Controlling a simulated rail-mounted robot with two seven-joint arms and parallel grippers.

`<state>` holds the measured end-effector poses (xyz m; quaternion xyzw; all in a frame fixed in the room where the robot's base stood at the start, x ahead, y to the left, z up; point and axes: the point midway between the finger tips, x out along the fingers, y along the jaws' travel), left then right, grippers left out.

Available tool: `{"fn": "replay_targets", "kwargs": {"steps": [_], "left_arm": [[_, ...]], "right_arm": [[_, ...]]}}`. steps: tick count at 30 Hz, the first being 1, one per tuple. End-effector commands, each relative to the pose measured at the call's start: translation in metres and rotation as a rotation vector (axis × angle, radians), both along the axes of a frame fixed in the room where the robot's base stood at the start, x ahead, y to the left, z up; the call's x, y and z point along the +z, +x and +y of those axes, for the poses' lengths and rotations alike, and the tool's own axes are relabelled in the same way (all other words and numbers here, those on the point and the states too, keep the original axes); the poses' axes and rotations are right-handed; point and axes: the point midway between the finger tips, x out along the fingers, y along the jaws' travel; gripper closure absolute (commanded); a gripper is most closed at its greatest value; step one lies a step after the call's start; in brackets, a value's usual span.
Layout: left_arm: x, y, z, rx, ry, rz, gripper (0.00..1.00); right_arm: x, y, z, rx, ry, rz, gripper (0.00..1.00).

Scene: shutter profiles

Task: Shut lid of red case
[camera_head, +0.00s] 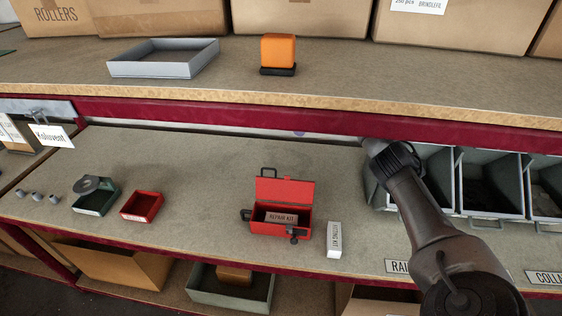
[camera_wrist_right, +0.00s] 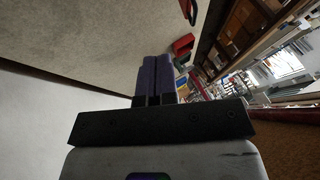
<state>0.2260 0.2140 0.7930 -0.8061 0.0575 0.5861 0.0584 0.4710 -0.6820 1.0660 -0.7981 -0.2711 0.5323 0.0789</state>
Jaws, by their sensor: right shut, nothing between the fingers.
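The red case (camera_head: 281,216) stands on the lower shelf in the head view. Its lid (camera_head: 286,191) is open and stands up at the back. A brown box marked "REPAIR KIT" (camera_head: 281,218) lies inside it. My right arm reaches in from the lower right, and its far end passes behind the upper shelf's edge, right of and behind the case. My right gripper (camera_wrist_right: 157,80) shows in the right wrist view with its purple fingers shut and empty, apart from the case. A red object (camera_wrist_right: 183,45) lies beyond the fingers there; I cannot tell which. My left gripper is not in view.
A white box (camera_head: 334,239) stands right of the case. A small red tray (camera_head: 141,214) and a green container (camera_head: 95,203) are to its left. Grey bins (camera_head: 490,182) stand at the right. The upper shelf's red edge (camera_head: 220,112) overhangs the back.

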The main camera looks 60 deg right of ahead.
Motion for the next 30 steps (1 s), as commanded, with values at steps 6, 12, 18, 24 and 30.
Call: {"fn": "replay_targets", "kwargs": {"steps": [6,12,18,24,30], "left_arm": [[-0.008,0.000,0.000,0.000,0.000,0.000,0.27],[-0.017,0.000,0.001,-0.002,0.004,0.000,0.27],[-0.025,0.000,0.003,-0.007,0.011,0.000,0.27],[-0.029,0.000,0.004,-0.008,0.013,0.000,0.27],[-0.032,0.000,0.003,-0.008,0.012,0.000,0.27]], "right_arm": [[-0.017,0.003,0.009,0.010,0.026,-0.013,1.00],[-0.049,0.015,0.030,0.010,0.024,-0.011,1.00],[-0.079,0.026,0.052,0.010,0.026,-0.013,1.00],[-0.077,0.023,0.071,0.008,0.022,-0.014,1.00],[-0.075,0.021,0.085,0.007,0.023,-0.014,1.00]]}}
